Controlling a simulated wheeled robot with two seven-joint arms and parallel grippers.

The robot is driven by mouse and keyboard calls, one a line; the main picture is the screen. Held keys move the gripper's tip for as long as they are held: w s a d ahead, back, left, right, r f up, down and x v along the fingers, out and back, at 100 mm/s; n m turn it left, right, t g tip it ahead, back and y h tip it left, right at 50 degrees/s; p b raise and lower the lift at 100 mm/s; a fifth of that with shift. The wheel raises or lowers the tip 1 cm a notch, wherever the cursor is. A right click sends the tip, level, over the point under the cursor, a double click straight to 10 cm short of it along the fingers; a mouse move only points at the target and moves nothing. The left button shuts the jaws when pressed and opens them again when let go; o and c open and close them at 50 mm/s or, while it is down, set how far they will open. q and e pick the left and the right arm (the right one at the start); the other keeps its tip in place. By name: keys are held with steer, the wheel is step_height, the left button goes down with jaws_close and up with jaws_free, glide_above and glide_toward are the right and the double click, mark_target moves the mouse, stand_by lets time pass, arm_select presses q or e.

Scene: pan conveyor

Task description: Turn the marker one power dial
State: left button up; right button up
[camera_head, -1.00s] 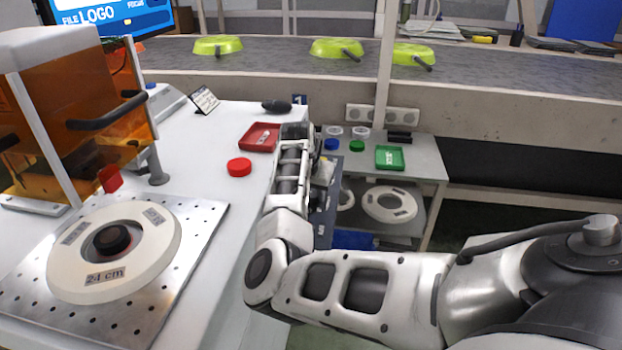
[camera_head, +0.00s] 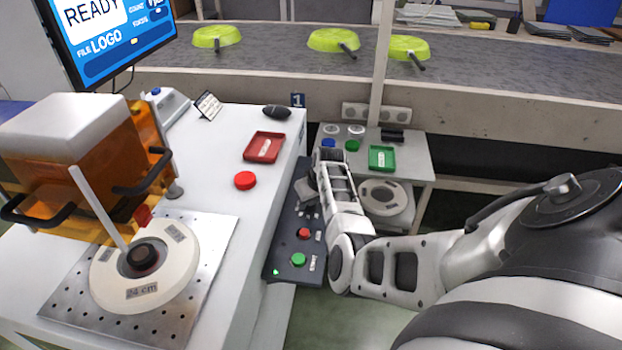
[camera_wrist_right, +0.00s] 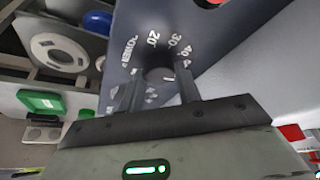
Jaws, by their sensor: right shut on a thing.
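The marker's dark control panel (camera_head: 284,250) runs along the right side of the white bench, with red and green buttons on its near part. In the right wrist view, the power dial (camera_wrist_right: 160,74) is a dark round knob with a light line, ringed by white numbers such as 20, 30 and 40 and the word POWER. My right gripper (camera_wrist_right: 160,88) has one finger on each side of the dial and is shut on it. In the head view, my right gripper (camera_head: 308,188) is over the panel's far part and its arm hides the dial. My left gripper is not in view.
A grey side table (camera_head: 415,150) with a green tray (camera_head: 382,158) stands behind my right arm.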

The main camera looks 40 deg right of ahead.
steer(key=shift+s+d+n, duration=0.1)
steer(key=shift+n, duration=0.6)
arm_select(q)
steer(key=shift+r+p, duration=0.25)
steer(key=shift+p, duration=0.05)
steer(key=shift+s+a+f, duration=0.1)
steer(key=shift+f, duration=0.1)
arm_select(e)
steer(key=shift+n+y, duration=0.3)
steer(key=o, duration=1)
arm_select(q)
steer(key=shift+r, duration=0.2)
arm_select(e)
steer(key=shift+s+r+p, duration=0.1)
steer(key=shift+r+p, duration=0.2)
steer(key=shift+r, duration=0.25)
arm_select(q)
steer(key=p, duration=0.1)
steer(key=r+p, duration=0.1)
steer(key=p, duration=0.1)
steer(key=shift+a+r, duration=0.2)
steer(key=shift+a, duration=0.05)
arm_select(e)
steer(key=v, duration=1.4)
steer(key=shift+s+r, duration=0.3)
